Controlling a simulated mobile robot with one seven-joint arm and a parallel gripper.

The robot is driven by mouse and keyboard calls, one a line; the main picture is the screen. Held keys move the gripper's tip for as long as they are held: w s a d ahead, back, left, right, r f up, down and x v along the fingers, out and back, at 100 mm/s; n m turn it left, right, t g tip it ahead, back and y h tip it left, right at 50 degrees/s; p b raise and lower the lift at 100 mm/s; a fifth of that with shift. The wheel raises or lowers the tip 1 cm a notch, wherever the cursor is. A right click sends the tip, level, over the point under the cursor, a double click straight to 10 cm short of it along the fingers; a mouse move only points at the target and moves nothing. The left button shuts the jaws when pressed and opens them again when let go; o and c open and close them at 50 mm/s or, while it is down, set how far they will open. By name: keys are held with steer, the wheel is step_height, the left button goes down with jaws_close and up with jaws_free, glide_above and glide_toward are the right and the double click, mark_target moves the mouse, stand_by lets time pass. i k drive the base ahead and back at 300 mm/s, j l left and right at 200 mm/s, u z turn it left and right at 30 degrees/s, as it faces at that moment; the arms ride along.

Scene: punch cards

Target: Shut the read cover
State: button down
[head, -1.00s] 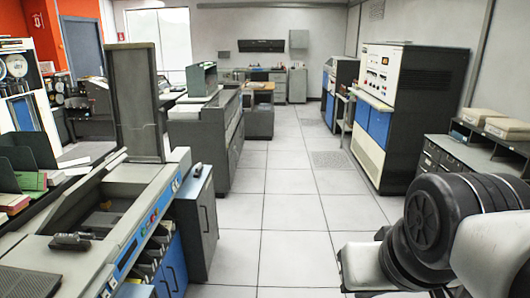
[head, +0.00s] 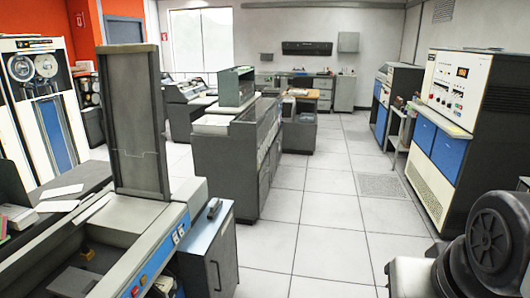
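A tall dark grey panel (head: 138,85) stands upright and raised on the card machine (head: 110,225) at the left. It looks like the read cover, standing open. Below it, the machine's grey top has an open recess with a small yellow part (head: 88,253) in it. A blue strip with small buttons runs along the machine's front edge. My gripper is out of view; only a dark rounded part of my arm shows at the bottom right, well apart from the panel.
A grey cabinet (head: 208,255) with a small dark object on top stands right of the machine. Another long grey machine (head: 225,160) stands behind it. A blue and white console (head: 440,160) stands at the right. The tiled floor (head: 310,220) between is clear.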

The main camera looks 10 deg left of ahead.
mark_target(12, 267)
steer(key=i+u, duration=0.2)
steer(key=i, duration=0.25)
steer(key=i+l+u, duration=0.2)
steer(key=i, duration=0.3)
steer(key=i+l+u, duration=0.15)
steer(key=i, duration=0.3)
steer(key=i+j+u, duration=0.1)
steer(key=i+u, duration=0.15)
steer(key=u, duration=0.2)
steer(key=i+u, duration=0.25)
steer(key=u, duration=0.25)
steer(key=i+u, duration=0.3)
steer(key=u, duration=0.15)
steer(key=i+u, duration=0.1)
